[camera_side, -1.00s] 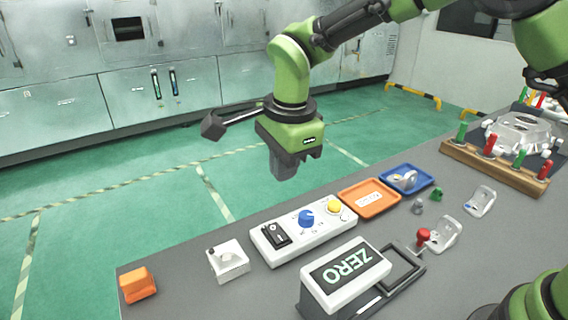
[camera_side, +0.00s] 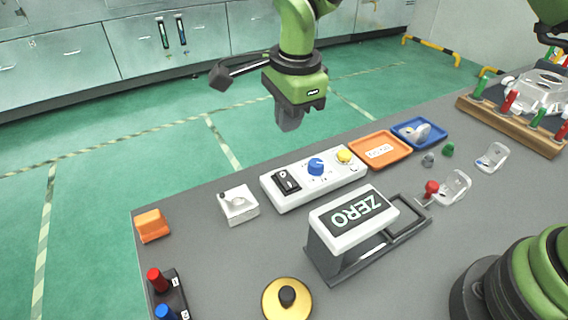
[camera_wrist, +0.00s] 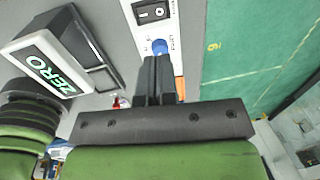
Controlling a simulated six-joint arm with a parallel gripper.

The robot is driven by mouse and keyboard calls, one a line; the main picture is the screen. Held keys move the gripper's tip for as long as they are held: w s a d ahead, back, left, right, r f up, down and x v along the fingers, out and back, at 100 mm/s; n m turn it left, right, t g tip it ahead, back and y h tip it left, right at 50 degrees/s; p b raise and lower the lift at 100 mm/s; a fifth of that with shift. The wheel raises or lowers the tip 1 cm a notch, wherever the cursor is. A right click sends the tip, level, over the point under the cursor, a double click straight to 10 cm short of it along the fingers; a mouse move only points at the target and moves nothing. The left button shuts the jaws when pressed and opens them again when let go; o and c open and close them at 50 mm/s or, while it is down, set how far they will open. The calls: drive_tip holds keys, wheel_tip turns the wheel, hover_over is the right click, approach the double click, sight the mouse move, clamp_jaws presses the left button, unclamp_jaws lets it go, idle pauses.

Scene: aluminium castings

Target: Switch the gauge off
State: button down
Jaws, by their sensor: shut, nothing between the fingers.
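A white control panel (camera_side: 330,181) stands on the grey bench in the side view. It carries a black rocker switch (camera_side: 286,182) at its left end, a blue knob (camera_side: 316,166) and a yellow button (camera_side: 345,156). The rocker switch also shows at the top of the wrist view (camera_wrist: 152,12), with the blue knob (camera_wrist: 160,46) below it. A display unit (camera_side: 352,219) reading ZERO stands in front of the panel. My gripper (camera_side: 290,122) is shut and empty, raised above the panel. In the wrist view its fingers (camera_wrist: 157,68) hide part of the panel.
Orange (camera_side: 402,147) and blue (camera_side: 432,137) trays lie right of the panel. A white block (camera_side: 238,206) and an orange block (camera_side: 152,226) lie to the left. A yellow disc with a black knob (camera_side: 287,299) and a red-and-blue button box (camera_side: 172,290) are nearer.

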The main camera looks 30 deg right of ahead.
sight(287, 179)
drive_tip(key=f, duration=0.4)
drive_tip(key=w+f, duration=0.1)
drive_tip(key=f, duration=0.7)
drive_tip(key=shift+w, duration=0.3)
drive_tip(key=shift+f, duration=0.2)
drive_tip(key=shift+s, duration=0.1)
drive_tip(key=shift+s+r, duration=0.25)
drive_tip(key=shift+s, duration=0.4)
wheel_tip(287, 179, up, 14)
drive_tip(key=s, duration=0.1)
drive_tip(key=shift+s, duration=0.4)
